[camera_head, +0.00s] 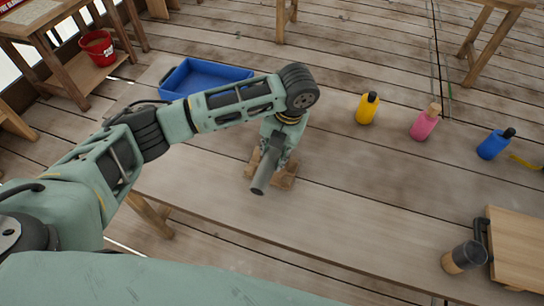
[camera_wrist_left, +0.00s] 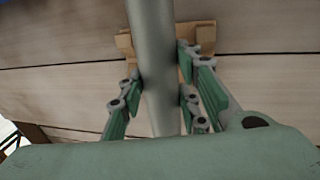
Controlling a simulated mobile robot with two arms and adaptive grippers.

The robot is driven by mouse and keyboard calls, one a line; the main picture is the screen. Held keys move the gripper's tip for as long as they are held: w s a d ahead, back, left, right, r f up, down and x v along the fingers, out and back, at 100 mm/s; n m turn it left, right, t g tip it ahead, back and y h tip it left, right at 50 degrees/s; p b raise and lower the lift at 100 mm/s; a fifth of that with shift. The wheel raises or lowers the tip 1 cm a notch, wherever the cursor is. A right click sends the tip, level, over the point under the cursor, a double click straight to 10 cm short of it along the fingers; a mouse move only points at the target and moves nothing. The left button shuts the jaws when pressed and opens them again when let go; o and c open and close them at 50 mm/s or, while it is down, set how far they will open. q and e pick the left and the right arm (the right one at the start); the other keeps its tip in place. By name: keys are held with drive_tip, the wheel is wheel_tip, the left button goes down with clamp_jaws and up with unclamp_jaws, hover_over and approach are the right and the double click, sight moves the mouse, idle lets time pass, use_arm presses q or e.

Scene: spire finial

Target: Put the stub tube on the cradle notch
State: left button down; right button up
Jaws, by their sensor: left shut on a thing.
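The grey stub tube (camera_head: 264,174) is held in my left gripper (camera_head: 273,148), over the small wooden cradle (camera_head: 288,177) on the table. In the left wrist view, the fingers of my left gripper (camera_wrist_left: 158,90) are closed around the tube (camera_wrist_left: 156,60), one on each side. The cradle (camera_wrist_left: 205,34) shows behind the tube there. The tube and gripper hide the notch, so I cannot tell whether the tube touches it. My right gripper is not in view.
A blue tray (camera_head: 205,78) lies behind my left arm. Yellow (camera_head: 367,109), pink (camera_head: 424,124) and blue (camera_head: 493,144) bottles stand to the right.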

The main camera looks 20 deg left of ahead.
sight(273, 161)
use_arm(q)
drive_tip(key=shift+a+f, duration=0.15)
wheel_tip(273, 161, down, 3)
drive_tip(key=shift+f+p, duration=0.15)
drive_tip(key=shift+p, duration=0.25)
drive_tip(key=shift+f, duration=0.3)
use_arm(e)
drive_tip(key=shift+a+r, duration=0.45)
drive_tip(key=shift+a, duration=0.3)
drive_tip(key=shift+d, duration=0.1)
use_arm(q)
drive_tip(key=shift+f, duration=0.5)
drive_tip(key=c, duration=1.6)
unclamp_jaws()
drive_tip(key=shift+s, duration=0.15)
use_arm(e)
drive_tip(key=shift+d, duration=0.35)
use_arm(q)
drive_tip(key=shift+o, duration=0.2)
drive_tip(key=shift+f, duration=0.1)
